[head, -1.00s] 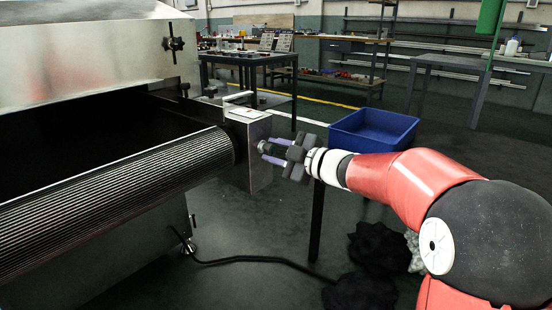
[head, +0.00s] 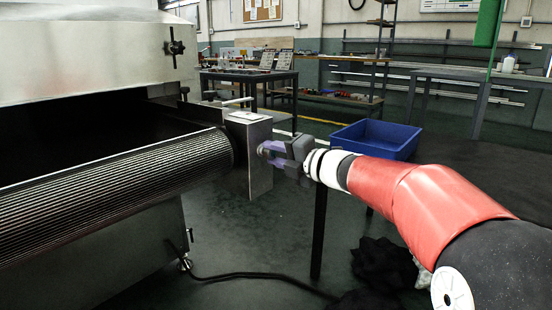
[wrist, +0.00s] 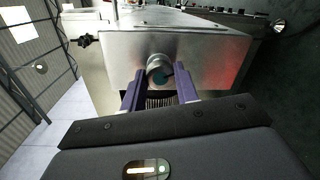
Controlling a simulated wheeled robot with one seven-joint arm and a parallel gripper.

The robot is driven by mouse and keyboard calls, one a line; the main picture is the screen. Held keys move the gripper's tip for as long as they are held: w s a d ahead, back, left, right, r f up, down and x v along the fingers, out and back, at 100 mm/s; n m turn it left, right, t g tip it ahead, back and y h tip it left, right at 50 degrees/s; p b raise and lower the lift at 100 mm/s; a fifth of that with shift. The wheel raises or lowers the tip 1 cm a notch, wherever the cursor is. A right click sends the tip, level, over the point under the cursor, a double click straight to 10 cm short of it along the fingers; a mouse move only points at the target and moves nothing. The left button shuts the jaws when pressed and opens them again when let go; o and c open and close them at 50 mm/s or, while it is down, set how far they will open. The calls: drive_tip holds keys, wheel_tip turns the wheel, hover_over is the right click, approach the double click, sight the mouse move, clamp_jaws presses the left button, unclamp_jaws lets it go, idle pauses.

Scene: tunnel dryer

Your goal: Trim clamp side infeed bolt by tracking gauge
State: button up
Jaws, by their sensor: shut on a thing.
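A grey metal block (head: 256,155) is fixed at the near end of the ribbed conveyor belt (head: 120,180). In the wrist view, a round metal bolt (wrist: 157,66) with a dark teal centre sticks out of the block's face (wrist: 215,55). My gripper (head: 268,149) is at the block's right side in the head view, with its purple fingers reaching toward it. In the wrist view, the fingers of my gripper (wrist: 159,88) lie on both sides of the bolt, shut on it. In the head view the bolt is hidden by the gripper. A pale plate (head: 246,116) lies on the block's top; I cannot read any gauge scale.
The dryer's steel hood (head: 85,50) stands at the left, with a dark clamp knob (head: 175,47). A blue crate (head: 375,140) is behind my arm. Dark cloth (head: 380,260) and a cable (head: 250,275) lie on the floor. Workbenches stand further back.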

drive_tip(key=n, duration=0.6)
drive_tip(key=shift+f+t, duration=0.2)
drive_tip(key=shift+t, duration=0.1)
drive_tip(key=n, duration=0.6)
drive_tip(key=shift+f, duration=0.1)
idle(0.3)
drive_tip(key=o, duration=1)
drive_tip(key=shift+c, duration=0.2)
drive_tip(key=v, duration=0.7)
drive_tip(key=shift+s+d, duration=0.25)
drive_tip(key=shift+s, duration=0.1)
